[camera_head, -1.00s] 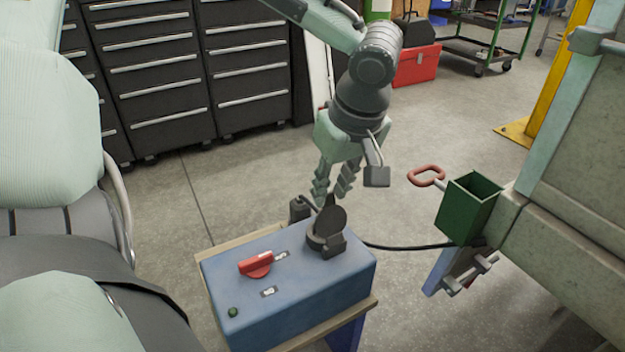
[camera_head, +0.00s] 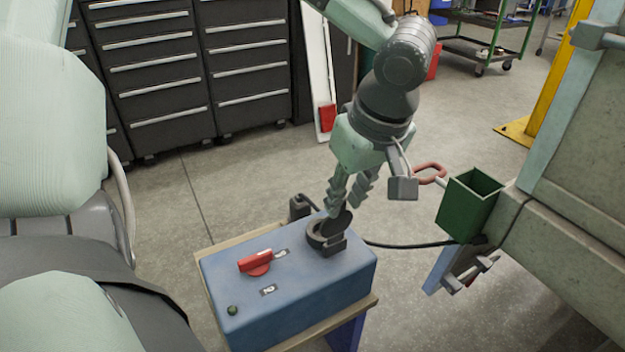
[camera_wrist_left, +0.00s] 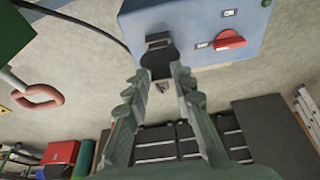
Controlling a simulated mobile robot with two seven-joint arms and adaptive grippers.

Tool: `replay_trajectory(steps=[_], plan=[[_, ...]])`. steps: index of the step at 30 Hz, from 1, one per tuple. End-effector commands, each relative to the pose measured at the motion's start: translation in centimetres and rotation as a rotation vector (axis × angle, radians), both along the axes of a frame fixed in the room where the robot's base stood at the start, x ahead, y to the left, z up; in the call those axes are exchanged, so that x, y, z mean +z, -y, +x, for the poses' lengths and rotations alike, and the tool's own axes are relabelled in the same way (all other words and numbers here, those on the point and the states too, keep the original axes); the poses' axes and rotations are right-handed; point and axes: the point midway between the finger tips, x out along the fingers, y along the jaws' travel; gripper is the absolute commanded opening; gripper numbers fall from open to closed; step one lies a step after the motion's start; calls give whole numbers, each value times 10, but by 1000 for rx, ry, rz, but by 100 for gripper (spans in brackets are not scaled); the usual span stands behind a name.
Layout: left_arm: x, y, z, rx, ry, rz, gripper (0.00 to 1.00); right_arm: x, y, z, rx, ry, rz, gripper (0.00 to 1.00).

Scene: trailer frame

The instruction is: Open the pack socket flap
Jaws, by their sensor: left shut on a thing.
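The pack socket (camera_head: 318,240) is a dark round fitting on top of a blue box (camera_head: 310,280), near its back right corner. Its dark round flap (camera_head: 337,226) is raised and tilted over the right side of the socket ring. My left gripper (camera_head: 345,200) reaches down from above, with its ribbed fingertips at the flap's upper edge, shut on the flap. In the left wrist view the flap (camera_wrist_left: 158,62) shows between the fingertips (camera_wrist_left: 158,74). The exact contact is partly hidden. My right gripper is not in view.
On the box are a red rotary switch (camera_head: 256,262) and a small green button (camera_head: 232,310). A green open holder (camera_head: 467,208) and a red-handled hook (camera_head: 430,172) are on the right, beside the trailer (camera_head: 570,190). Drawer cabinets (camera_head: 155,65) stand behind.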

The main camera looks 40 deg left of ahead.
Motion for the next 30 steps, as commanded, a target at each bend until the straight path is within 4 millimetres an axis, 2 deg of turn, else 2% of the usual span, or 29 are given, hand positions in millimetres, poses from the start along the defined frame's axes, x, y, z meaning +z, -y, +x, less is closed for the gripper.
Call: replay_trajectory(steps=[5,27,28,30], plan=[[-1,10,-2,-2,2,-3,14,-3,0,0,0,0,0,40],[-3,21,-6,-1,1,-3,14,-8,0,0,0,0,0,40],[-3,21,-6,-1,1,-3,25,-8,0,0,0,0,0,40],[-3,21,-6,-1,1,-2,34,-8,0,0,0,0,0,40]])
